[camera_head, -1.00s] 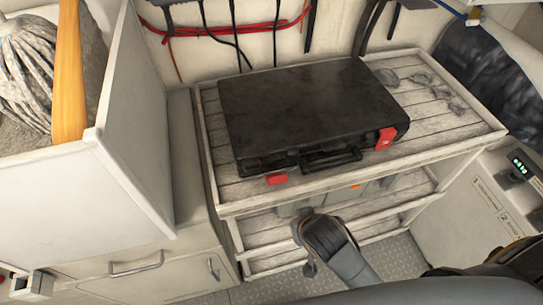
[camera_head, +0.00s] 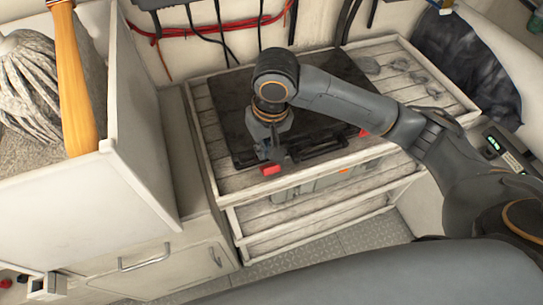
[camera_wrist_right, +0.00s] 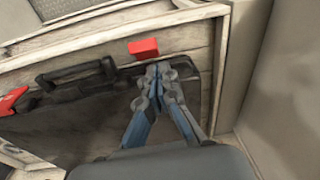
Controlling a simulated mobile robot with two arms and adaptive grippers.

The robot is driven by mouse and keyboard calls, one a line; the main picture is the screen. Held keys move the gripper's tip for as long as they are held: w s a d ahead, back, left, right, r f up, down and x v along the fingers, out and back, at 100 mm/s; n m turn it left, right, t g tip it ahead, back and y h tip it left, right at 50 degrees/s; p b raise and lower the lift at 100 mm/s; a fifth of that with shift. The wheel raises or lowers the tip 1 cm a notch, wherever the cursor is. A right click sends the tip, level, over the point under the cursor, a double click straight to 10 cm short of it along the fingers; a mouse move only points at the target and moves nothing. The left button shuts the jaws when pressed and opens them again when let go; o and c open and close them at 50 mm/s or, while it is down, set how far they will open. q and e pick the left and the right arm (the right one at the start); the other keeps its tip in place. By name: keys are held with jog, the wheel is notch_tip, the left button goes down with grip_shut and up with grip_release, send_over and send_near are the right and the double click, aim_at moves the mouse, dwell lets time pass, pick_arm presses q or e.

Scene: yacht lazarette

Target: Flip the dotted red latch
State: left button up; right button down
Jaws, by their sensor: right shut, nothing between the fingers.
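The black case (camera_head: 228,110) lies shut on a slatted shelf, partly hidden by my right arm. One red latch (camera_head: 270,169) juts out from its front edge, at the left end in the head view; it also shows in the right wrist view (camera_wrist_right: 144,48). The other red latch (camera_head: 363,132) is mostly hidden by my arm; in the wrist view (camera_wrist_right: 12,100) it lies against the case. I cannot make out clear dots on either. My right gripper (camera_head: 277,157) is shut and empty, its fingertips (camera_wrist_right: 158,68) just beside the jutting latch. My left gripper is out of view.
The case handle (camera_wrist_right: 75,75) is between the latches. The shelf (camera_head: 235,182) has a raised rim, and a grey-green box (camera_head: 310,185) is on the level below. A white partition (camera_head: 150,140) stands at left. Cables (camera_head: 205,30) hang behind.

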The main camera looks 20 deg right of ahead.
jog(key=shift+m+h, duration=0.5)
jog(key=f, duration=0.2)
jog(key=w+d+f+p, duration=0.1)
jog(key=f, duration=0.1)
jog(key=d+f, duration=0.1)
jog(key=f, duration=0.1)
jog(key=shift+w+d+f+p, duration=0.25)
jog(key=shift+w+f+p, duration=0.05)
jog(key=shift+w, duration=0.05)
jog(key=shift+f, duration=0.6)
jog(key=shift+w+f, duration=0.1)
